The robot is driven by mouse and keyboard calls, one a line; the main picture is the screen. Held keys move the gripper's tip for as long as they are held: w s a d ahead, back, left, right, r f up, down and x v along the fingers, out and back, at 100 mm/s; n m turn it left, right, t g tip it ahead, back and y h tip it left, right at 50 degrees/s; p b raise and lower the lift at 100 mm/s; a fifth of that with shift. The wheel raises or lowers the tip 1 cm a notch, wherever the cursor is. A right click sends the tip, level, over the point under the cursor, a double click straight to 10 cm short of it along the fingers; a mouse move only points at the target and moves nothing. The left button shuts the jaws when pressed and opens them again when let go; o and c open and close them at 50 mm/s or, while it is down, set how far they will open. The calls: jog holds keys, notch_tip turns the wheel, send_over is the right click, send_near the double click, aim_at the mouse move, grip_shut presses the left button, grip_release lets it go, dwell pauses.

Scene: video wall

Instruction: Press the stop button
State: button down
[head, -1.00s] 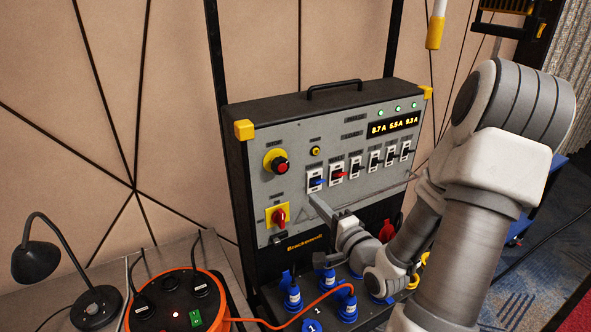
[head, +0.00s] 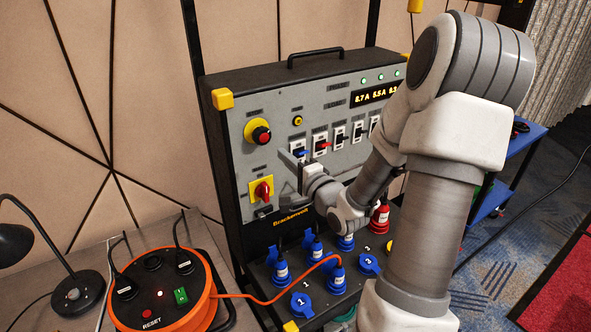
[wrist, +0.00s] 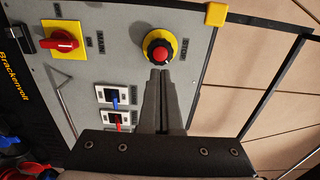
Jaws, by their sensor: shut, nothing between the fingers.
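The stop button is a red mushroom button (head: 261,134) on a yellow round base, at the upper left of the grey panel (head: 300,115). In the wrist view the red button (wrist: 159,54) shows just beyond my fingertips. My gripper (head: 284,159) is shut and empty, in front of the panel, below and right of the button in the head view. In the wrist view its closed fingers (wrist: 161,75) point at the button and overlap its lower edge in the picture. I cannot tell whether they touch it.
A red rotary switch (head: 262,190) on a yellow plate sits below the button. Breaker switches (head: 321,145) line the panel to the right. An orange cable reel (head: 205,305) and a black lamp (head: 75,290) stand at left.

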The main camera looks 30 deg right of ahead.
aim_at(265, 139)
jog(key=w+p, duration=0.1)
jog(key=w, duration=0.5)
jog(key=shift+w+a, duration=0.15)
jog(key=shift+w, duration=0.5)
jog(key=shift+w, duration=0.1)
